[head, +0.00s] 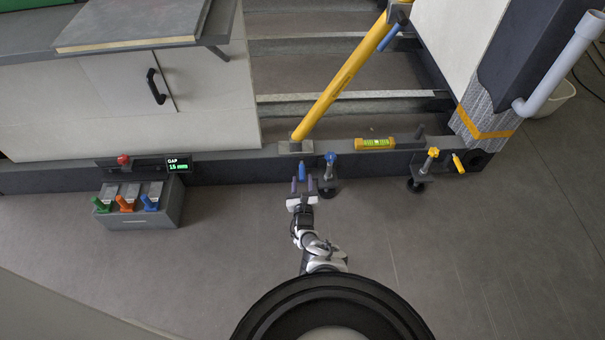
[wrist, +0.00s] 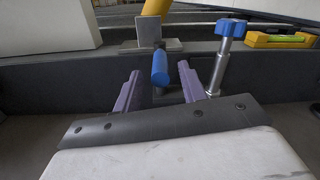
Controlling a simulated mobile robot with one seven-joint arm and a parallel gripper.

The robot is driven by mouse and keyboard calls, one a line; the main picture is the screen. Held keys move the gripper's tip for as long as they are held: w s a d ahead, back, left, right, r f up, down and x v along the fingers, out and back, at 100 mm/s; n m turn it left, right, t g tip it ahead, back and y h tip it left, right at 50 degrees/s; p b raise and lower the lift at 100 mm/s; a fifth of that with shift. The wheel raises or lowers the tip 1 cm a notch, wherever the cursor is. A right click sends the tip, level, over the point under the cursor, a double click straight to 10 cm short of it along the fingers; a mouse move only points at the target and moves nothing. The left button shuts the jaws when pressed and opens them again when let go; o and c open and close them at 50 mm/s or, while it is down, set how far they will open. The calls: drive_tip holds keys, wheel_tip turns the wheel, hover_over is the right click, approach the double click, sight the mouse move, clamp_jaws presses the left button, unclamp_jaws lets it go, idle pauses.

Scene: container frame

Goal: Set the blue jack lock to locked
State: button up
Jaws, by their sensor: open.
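The blue jack lock shows as a short blue handle (head: 302,170) on the dark frame rail, left of the blue-knobbed jack (head: 330,160). In the wrist view the blue handle (wrist: 160,68) points toward me and slightly down. My gripper (head: 301,183) is open, with its two purple fingers aimed at the rail. In the wrist view my gripper (wrist: 159,74) has the handle centred between its fingertips; I cannot tell whether the handle is inside the jaws or just beyond them. The jack's blue star knob (wrist: 231,28) stands right of the right finger. No lock marking is readable.
A yellow brace (head: 340,88) rises behind the lock. A spirit level (head: 375,143) lies on the rail. A yellow-knobbed jack (head: 430,159) and yellow handle (head: 458,164) are at right. A grey block with coloured levers (head: 138,214) stands at left. Floor around my arm is clear.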

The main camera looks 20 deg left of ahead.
drive_tip(key=p+v, duration=0.5)
drive_tip(key=v, duration=0.5)
drive_tip(key=shift+s, duration=0.25)
